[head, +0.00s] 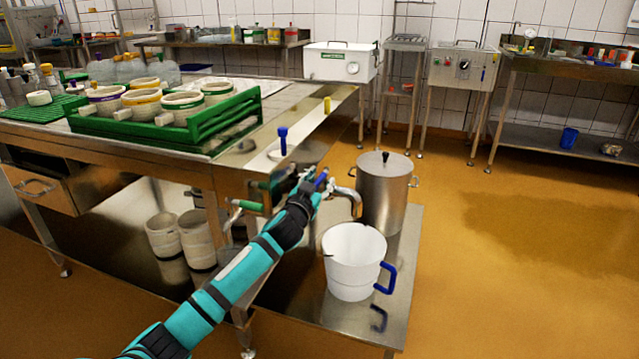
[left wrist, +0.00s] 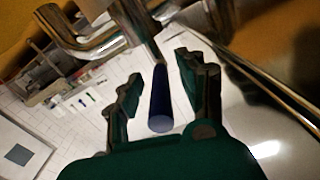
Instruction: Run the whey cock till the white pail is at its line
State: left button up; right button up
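The white pail (head: 350,275) with a blue side handle stands upright on the low steel shelf. Its inside looks white; I cannot make out a line or any whey. The whey cock's curved steel spout (head: 350,194) is above the pail's back edge, with no stream visible. The cock's blue lever (head: 321,178) also shows in the left wrist view (left wrist: 160,105). My left gripper (left wrist: 162,92) is open, its fingers either side of the lever with gaps showing. In the head view my left gripper (head: 311,186) is at the cock. My right gripper is out of view.
A lidded steel pot (head: 383,195) stands close behind the pail. A green-handled fitting (head: 247,206) is left of the cock. The steel table (head: 130,142) carries a green crate (head: 215,130) of moulds. Open floor lies to the right.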

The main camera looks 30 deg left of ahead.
pick_arm(q)
jog(key=shift+w, duration=0.15)
jog(key=shift+c, duration=0.4)
grip_shut()
